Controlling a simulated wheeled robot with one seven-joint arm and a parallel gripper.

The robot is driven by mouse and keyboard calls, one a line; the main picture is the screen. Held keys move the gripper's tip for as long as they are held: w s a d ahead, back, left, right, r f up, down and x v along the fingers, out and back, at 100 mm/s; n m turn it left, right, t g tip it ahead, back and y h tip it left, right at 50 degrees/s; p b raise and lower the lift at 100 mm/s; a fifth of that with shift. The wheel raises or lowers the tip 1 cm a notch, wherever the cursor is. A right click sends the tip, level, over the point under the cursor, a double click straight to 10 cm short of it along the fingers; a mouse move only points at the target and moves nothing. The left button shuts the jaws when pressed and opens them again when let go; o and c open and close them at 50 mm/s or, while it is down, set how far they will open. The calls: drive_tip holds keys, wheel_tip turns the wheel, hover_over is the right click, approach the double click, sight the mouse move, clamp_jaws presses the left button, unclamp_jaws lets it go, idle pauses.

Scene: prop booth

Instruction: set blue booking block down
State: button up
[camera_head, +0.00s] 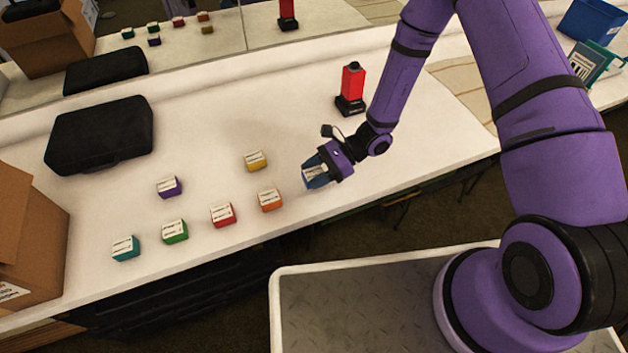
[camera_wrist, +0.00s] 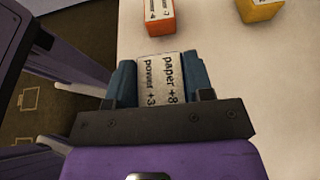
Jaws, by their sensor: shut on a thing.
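My gripper (camera_head: 316,172) is shut on the blue booking block (camera_wrist: 160,80). Its white label reads "paper +8" and "power +3" in the wrist view, between the two blue fingers of my gripper (camera_wrist: 160,85). The fingers cover the block's sides. They are near the front edge of the white counter (camera_head: 225,120), right of the orange block (camera_head: 270,199) and yellow block (camera_head: 256,160). I cannot tell whether the held block touches the counter.
A red block (camera_head: 222,214), green block (camera_head: 175,231), teal block (camera_head: 125,248) and purple block (camera_head: 168,187) lie further left. A black case (camera_head: 100,135), a cardboard box (camera_head: 30,235) and a red-and-black device (camera_head: 351,88) stand around.

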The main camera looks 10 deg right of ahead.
drive_tip(key=shift+f, duration=1.7)
drive_tip(key=shift+f, duration=0.1)
drive_tip(key=o, duration=0.9)
